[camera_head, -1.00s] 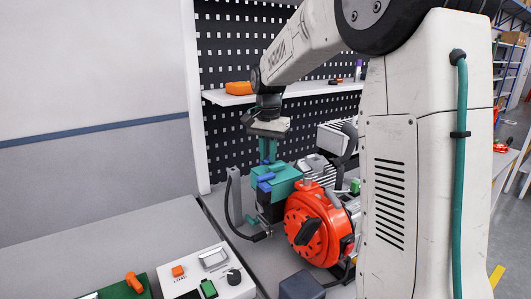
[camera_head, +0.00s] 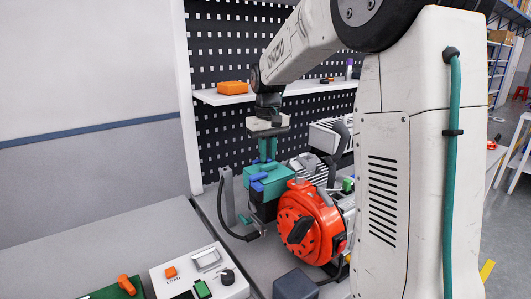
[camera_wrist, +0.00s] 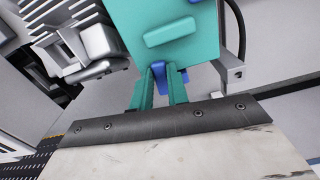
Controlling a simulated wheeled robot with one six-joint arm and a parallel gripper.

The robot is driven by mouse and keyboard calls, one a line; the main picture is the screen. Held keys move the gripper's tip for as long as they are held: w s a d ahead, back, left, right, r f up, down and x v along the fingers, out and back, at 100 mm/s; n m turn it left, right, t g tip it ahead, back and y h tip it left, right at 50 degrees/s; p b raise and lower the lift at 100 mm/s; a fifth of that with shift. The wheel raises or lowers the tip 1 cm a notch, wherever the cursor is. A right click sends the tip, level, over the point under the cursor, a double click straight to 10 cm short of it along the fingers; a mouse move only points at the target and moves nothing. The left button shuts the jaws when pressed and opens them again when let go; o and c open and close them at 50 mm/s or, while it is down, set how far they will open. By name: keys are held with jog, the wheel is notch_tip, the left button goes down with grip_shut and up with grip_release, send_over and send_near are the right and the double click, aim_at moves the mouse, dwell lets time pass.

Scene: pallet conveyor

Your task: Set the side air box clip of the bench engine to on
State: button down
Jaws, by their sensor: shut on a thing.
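The bench engine has a round orange-red cover (camera_head: 308,225) and a teal air box (camera_head: 281,181) on a dark lower part. A blue clip (camera_head: 257,187) shows on the near side of the air box. Another blue clip (camera_head: 268,166) sits at its top, at my fingertips. My gripper (camera_head: 267,158) comes down from above with its teal fingers upright. In the wrist view, my gripper (camera_wrist: 159,75) is shut on a blue clip (camera_wrist: 158,69) at the edge of the teal air box (camera_wrist: 165,15). The fingers hide part of this clip, so its exact setting is unclear.
A grey post (camera_head: 228,195) and a black hose stand left of the air box. A white control box (camera_head: 206,262) and a dark block (camera_head: 295,285) are in front. A shelf (camera_head: 230,97) with an orange item runs behind.

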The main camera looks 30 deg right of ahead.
aim_at(268, 157)
jog(key=shift+d+n, duration=0.15)
jog(key=shift+n, duration=0.45)
jog(key=c, duration=1.4)
grip_release()
jog(key=shift+o, duration=0.2)
notch_tip(268, 157, up, 8)
jog(key=shift+f, duration=0.1)
